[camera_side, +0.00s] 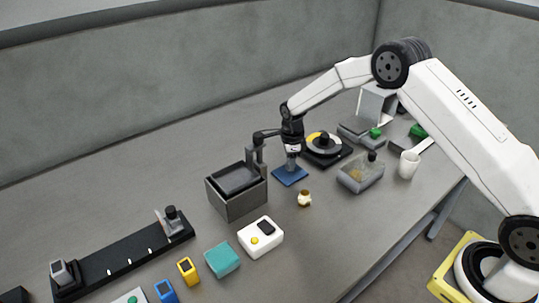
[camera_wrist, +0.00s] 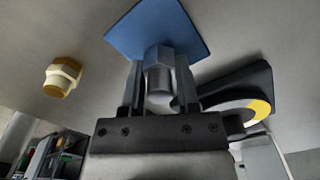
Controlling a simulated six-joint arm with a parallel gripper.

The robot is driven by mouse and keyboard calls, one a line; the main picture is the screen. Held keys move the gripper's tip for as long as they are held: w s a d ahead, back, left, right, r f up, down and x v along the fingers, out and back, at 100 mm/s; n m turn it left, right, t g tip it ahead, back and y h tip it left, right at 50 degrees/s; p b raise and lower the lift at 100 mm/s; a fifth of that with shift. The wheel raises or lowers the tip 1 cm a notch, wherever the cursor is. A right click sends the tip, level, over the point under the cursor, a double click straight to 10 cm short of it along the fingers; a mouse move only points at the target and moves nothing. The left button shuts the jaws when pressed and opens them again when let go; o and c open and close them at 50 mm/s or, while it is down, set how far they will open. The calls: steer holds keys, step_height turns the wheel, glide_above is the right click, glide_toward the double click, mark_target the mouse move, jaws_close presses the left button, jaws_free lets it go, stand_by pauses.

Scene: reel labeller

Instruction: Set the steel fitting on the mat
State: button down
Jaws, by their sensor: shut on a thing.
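The steel fitting (camera_wrist: 158,60), a grey hex-headed piece, sits between the two fingers of my gripper (camera_wrist: 160,82) in the wrist view. My gripper is shut on it. The mat (camera_side: 289,176) is a small blue square on the table. In the side view my gripper (camera_side: 291,160) points down over the mat, with the fitting low above it or touching it; I cannot tell which. The mat also shows in the wrist view (camera_wrist: 185,22), beyond the fitting. The fitting's lower end is partly hidden by the fingers.
A brass-coloured fitting (camera_side: 305,198) stands on the table in front of the mat. A grey open box (camera_side: 238,200) is to the left. The reel labeller (camera_side: 325,147) with its yellow ring is just behind right.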

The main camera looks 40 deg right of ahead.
steer(key=shift+f, duration=0.6)
steer(key=shift+f, duration=0.2)
steer(key=shift+c, duration=1.7)
jaws_free()
steer(key=shift+r, duration=0.1)
step_height(320, 180, up, 12)
steer(key=shift+r, duration=0.1)
